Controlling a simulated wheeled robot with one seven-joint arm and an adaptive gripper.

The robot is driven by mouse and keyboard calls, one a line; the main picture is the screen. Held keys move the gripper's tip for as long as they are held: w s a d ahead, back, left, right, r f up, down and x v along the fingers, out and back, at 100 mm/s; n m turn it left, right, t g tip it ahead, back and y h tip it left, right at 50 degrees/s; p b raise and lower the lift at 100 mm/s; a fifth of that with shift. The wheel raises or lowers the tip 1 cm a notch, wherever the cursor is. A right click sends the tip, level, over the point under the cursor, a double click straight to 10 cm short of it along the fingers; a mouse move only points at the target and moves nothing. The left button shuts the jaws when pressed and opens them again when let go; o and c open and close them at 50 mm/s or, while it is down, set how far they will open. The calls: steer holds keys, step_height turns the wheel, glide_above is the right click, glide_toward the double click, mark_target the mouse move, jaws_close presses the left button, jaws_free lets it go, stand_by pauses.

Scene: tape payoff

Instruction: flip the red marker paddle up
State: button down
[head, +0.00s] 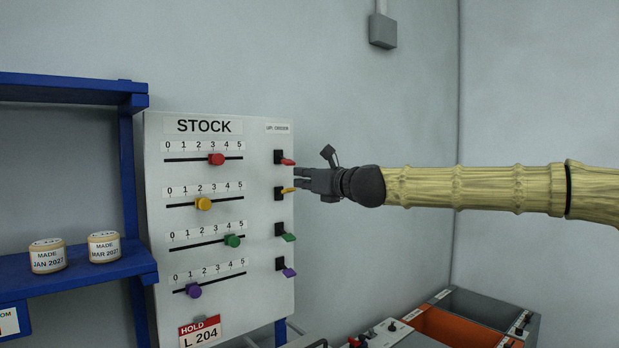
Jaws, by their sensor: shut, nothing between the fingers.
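The red marker paddle (287,161) is the top one in a column at the right edge of the white STOCK board (255,225). It juts right from its black mount and tilts slightly down. My gripper (297,179) is shut and empty, pointing left at the board. Its fingertips show just below the red paddle and beside the yellow paddle (287,190). I cannot tell whether they touch either paddle.
Green (288,237) and purple (288,271) paddles sit lower on the board. Colored slider knobs, such as the red knob (216,159), are to the left. A blue shelf (85,272) holds two labelled tape rolls. Grey and orange bins (455,327) stand at lower right. The wall area above my arm is mostly free.

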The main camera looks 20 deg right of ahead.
mark_target(285, 161)
steer(key=shift+p+x, duration=0.45)
steer(key=shift+x, duration=1.6)
